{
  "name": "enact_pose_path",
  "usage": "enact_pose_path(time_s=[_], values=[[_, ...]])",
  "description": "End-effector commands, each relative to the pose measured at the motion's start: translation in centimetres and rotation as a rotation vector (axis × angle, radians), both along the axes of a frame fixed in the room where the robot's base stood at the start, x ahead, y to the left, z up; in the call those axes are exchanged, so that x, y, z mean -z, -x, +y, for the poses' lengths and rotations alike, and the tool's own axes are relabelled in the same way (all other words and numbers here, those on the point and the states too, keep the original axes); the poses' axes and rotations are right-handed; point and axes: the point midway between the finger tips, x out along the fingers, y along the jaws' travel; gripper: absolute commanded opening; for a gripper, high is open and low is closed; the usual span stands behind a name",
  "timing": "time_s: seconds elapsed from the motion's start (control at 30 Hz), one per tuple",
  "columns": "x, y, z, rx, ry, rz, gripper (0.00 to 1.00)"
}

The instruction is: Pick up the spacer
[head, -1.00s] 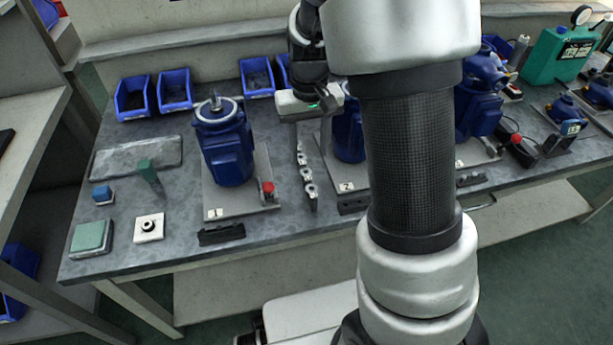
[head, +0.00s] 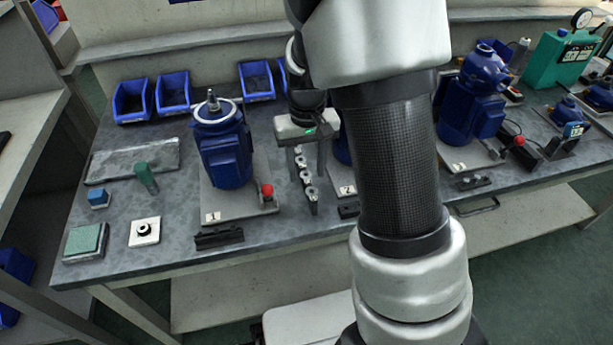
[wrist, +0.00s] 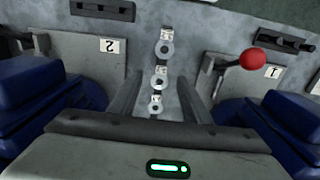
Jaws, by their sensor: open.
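Several small metal ring-shaped pieces, the spacer likely among them, sit in a row on a narrow dark strip; one ring (head: 310,193) shows at its near end. The wrist view shows three rings, a far one (wrist: 166,48), a middle one (wrist: 159,79) and a near one (wrist: 155,104), each beside a small white label too small to read. My gripper (head: 307,172) is open and points down over the row. In the wrist view, its two fingers (wrist: 158,80) stand either side of the row, with nothing held. I cannot tell which ring is the spacer.
A blue motor (head: 227,160) on plate 1 stands left of the row, with a red knob (head: 267,189) close by; the knob also shows in the wrist view (wrist: 253,59). Plate 2 (wrist: 85,55) and its blue motor flank the other side. Blue bins (head: 173,92) line the back.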

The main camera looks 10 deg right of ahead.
Motion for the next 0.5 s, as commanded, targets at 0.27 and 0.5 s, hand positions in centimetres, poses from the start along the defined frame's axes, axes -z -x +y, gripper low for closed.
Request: enact_pose_path(time_s=[0.27,0.5], values=[[0.41,0.02,-0.01,0.000,0.000,0.001,0.44],[0.41,0.02,-0.01,0.000,0.000,0.001,0.44]])
